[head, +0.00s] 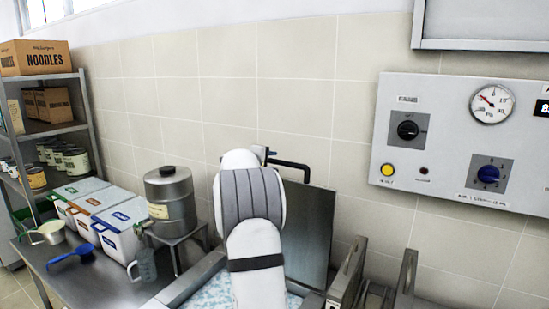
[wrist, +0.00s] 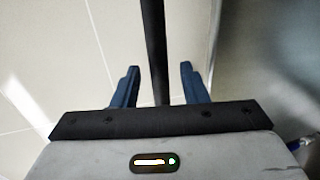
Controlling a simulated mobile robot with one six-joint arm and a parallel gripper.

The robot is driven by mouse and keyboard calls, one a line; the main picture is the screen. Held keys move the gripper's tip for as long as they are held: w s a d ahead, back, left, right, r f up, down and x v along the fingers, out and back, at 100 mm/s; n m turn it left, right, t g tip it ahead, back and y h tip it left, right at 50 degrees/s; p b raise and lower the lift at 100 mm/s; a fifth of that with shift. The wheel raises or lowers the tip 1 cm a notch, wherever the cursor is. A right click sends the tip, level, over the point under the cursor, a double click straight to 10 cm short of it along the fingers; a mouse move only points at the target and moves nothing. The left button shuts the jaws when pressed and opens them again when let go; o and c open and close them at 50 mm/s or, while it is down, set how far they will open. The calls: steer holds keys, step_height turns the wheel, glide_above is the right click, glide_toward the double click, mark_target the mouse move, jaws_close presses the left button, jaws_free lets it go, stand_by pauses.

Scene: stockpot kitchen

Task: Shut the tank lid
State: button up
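The tank lid (head: 312,235) is a dark grey panel standing raised, near upright, at the back of the tank (head: 185,292) in the head view. Bluish-white contents show in the open tank below it. My arm covers part of the lid and hides my gripper there. In the wrist view my gripper (wrist: 160,72) is open, its two blue fingers apart. A dark bar (wrist: 153,30) runs between them with a gap on each side; I cannot tell whether it belongs to the lid. A black bent bar (head: 290,165) shows at the lid's top.
A steel pot (head: 171,200) stands on a small stand left of the tank. White bins (head: 118,232), a clear jug (head: 146,264) and a blue scoop (head: 72,253) sit on the steel table. A control panel (head: 455,140) is on the right wall. Metal baskets (head: 349,275) stand right of the tank.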

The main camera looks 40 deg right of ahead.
steer(key=shift+p+x, duration=0.6)
steer(key=shift+x, duration=1.2)
jaws_close()
